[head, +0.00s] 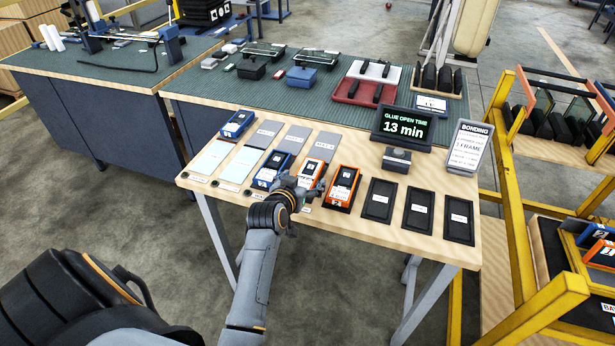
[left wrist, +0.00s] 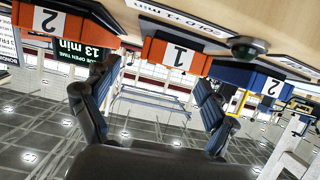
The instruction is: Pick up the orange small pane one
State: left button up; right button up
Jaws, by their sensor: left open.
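The orange small pane marked 1 (head: 313,170) lies on the wooden table in the head view, its near end partly hidden by my left gripper. In the left wrist view, turned upside down, its orange end with a white "1" label (left wrist: 178,55) is in front of the fingers. My left gripper (head: 300,188) is open at the near end of this pane. In the left wrist view, the two fingers (left wrist: 156,85) are spread and nothing shows between them. Whether they touch the pane cannot be told. My right gripper is not in view.
An orange pane marked 2 (head: 342,188) lies right of it, a blue pane marked 2 (head: 272,170) left. Black empty-looking trays (head: 418,210) fill the table's right part. A timer screen (head: 404,126) stands behind. A yellow frame (head: 510,230) stands at the right.

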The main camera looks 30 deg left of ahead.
aim_at(307, 174)
pick_arm(q)
jog(key=shift+a+x, duration=0.1)
jog(key=shift+x, duration=1.3)
jog(key=shift+a+x, duration=0.15)
jog(key=shift+x, duration=1.25)
jog(key=shift+s, duration=0.15)
jog(key=c, duration=1.4)
